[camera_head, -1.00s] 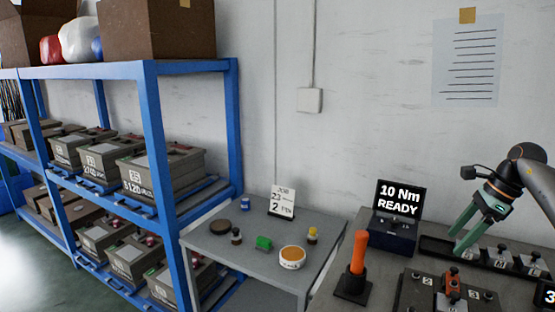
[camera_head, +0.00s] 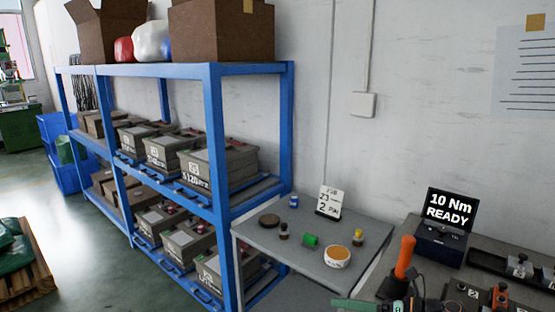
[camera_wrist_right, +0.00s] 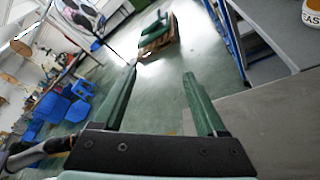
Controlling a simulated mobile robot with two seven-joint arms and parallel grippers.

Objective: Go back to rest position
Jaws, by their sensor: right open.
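My right gripper (camera_head: 356,305) shows only in part at the bottom edge of the head view, in front of the small grey table and the workbench. In the right wrist view the right gripper (camera_wrist_right: 160,72) has its two green fingers apart with nothing between them. The floor and the blue shelving lie beyond them in that view. The rest of my right arm is mostly cut off by the frame. My left gripper is in neither view.
A small grey table (camera_head: 262,242) holds a card, an orange-topped tub (camera_head: 338,257) and small items. An orange-handled tool (camera_head: 404,258) and a "10 Nm READY" display (camera_head: 450,207) stand on the workbench. A blue shelf (camera_head: 215,150) holds batteries. Open floor (camera_head: 100,250) lies left.

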